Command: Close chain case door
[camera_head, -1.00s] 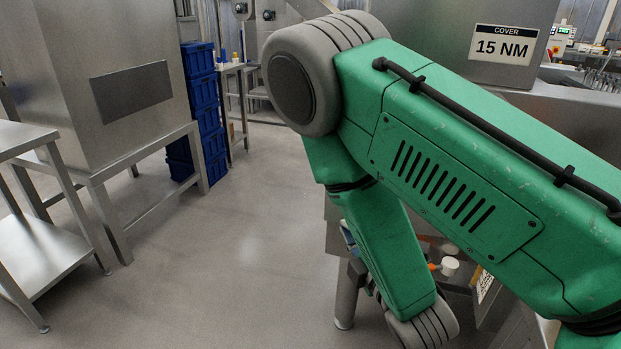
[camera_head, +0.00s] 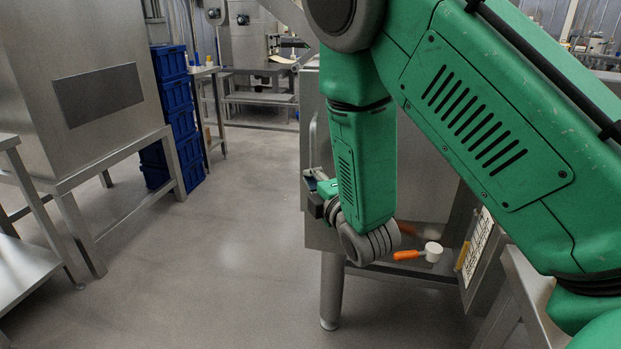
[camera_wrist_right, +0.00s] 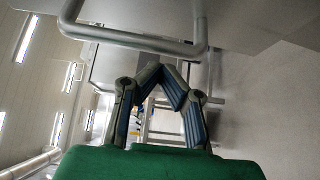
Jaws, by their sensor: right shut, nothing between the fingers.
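The steel chain case (camera_head: 440,185) stands right of centre in the head view, mostly behind my green right arm. Its lower front is open. What looks like its door (camera_head: 484,260), a panel with a white and yellow label, stands swung out at the lower right. My right gripper (camera_wrist_right: 167,74) is shut and empty, its fingertips together in the wrist view. A bent metal tube handle (camera_wrist_right: 135,40) runs across just beyond the fingertips; contact cannot be told. In the head view this gripper is small and partly hidden beside the case's left side. My left gripper is not in view.
An orange-handled tool with a white head (camera_head: 432,252) lies in the case's lower opening. A steel machine on legs (camera_head: 100,150) and blue crates (camera_head: 178,125) stand left. A steel table edge (camera_head: 530,300) is at lower right. The floor between is clear.

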